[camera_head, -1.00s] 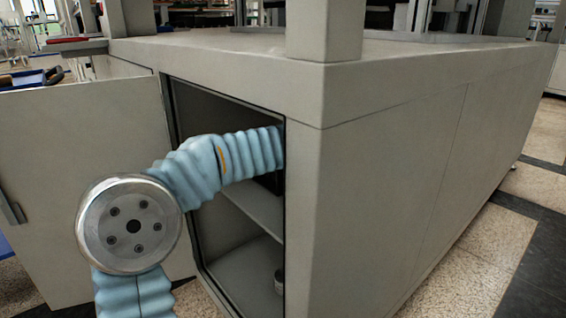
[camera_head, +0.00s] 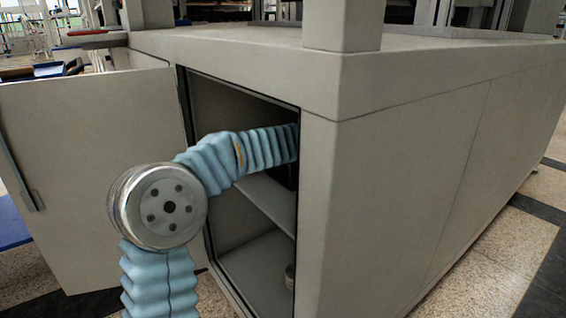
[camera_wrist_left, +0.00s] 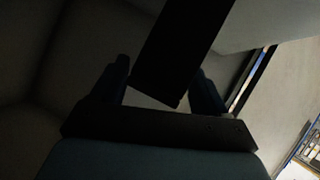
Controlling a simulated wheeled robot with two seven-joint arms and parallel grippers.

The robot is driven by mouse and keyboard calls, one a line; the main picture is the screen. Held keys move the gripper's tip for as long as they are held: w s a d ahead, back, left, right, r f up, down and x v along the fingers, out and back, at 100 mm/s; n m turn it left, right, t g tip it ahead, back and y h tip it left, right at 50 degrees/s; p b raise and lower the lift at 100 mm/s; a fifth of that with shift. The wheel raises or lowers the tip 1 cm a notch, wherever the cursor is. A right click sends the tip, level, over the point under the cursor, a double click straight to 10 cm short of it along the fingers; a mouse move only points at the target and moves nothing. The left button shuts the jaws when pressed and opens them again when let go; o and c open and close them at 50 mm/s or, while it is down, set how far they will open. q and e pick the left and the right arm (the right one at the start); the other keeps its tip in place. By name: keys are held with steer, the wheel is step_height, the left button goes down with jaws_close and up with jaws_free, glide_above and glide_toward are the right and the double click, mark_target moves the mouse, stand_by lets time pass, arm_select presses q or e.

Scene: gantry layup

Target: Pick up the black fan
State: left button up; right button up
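A dark, box-like thing, apparently the black fan (camera_wrist_left: 184,45), shows in the left wrist view, slanting down from the top between my fingers. A dark patch in the cabinet (camera_head: 289,174) shows in the head view under my forearm. My left gripper (camera_wrist_left: 161,68) has its fingers apart, one on each side of the dark thing. A narrow gap seems to show at the left finger; the right finger looks close to or against it. In the head view my left arm reaches into the cabinet and its gripper is hidden behind the cabinet wall. My right gripper is not in view.
The grey cabinet (camera_head: 400,180) has its door (camera_head: 85,160) swung open to the left. The opening's frame is close around my arm. Tools (camera_head: 50,70) lie behind the door.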

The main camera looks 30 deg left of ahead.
arm_select(q)
jaws_close()
steer(key=shift+r, duration=0.1)
stand_by(0.5)
